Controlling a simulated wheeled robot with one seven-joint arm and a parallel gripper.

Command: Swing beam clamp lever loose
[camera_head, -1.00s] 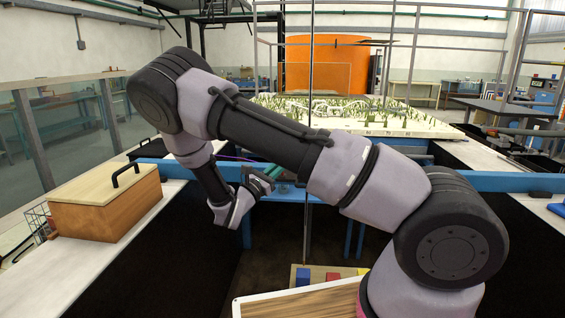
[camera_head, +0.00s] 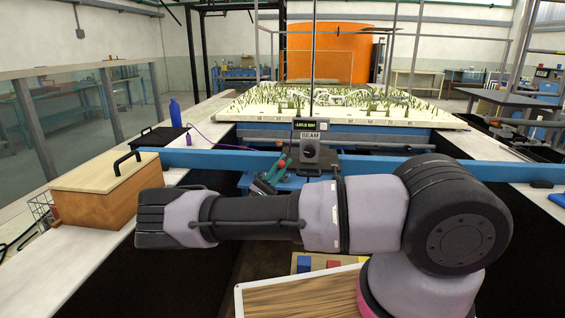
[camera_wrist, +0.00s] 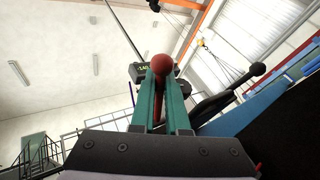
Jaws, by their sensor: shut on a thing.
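The beam clamp lever shows a round red knob (camera_wrist: 162,66) in the wrist view, between the tips of my two teal fingers. My gripper (camera_wrist: 161,82) is shut on this knob. In the head view, my gripper (camera_head: 275,174) is small, just left of the grey carriage marked BEAM (camera_head: 310,152), with the red knob (camera_head: 282,163) at its tips. The carriage sits at the blue cross beam (camera_head: 380,166).
A black ball-ended handle (camera_wrist: 240,86) lies right of my fingers in the wrist view. A wooden box (camera_head: 105,192) stands on the left wall top, with a blue bottle (camera_head: 174,112) beyond. A planted model bed (camera_head: 340,106) lies behind the beam. Coloured blocks (camera_head: 318,263) sit below my arm.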

